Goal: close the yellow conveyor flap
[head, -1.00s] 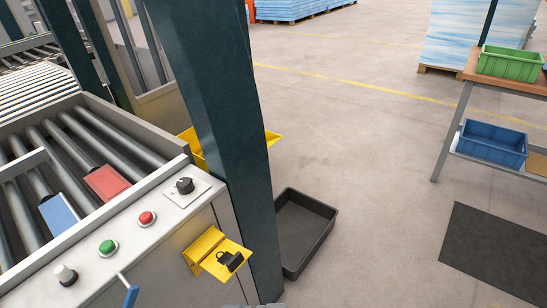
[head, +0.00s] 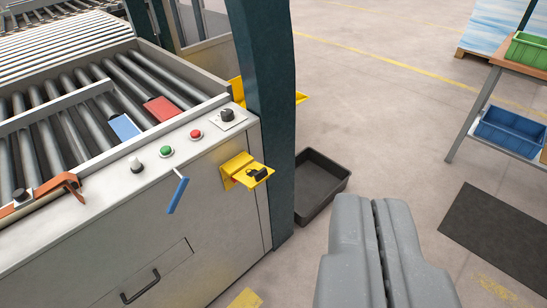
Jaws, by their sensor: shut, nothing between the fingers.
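A yellow hinged piece (head: 247,172) with a black catch sits on the front panel of the roller conveyor (head: 110,170), near its right end. Its plate sticks outward from the panel, so it stands open. A second yellow part (head: 301,97) shows on both sides of the dark green post, which hides its middle. I cannot tell for sure which of the two is the conveyor flap. My gripper (head: 375,202) is at the bottom right of the view. Its grey fingers are shut and empty, to the right of the hinged piece and apart from it.
The dark green post (head: 262,90) stands just behind the hinged piece. A black tray (head: 322,185) lies on the floor beyond my gripper. A blue lever (head: 178,195) and a drawer handle (head: 141,286) stick out from the panel. Open floor lies to the right, before a bench (head: 476,107).

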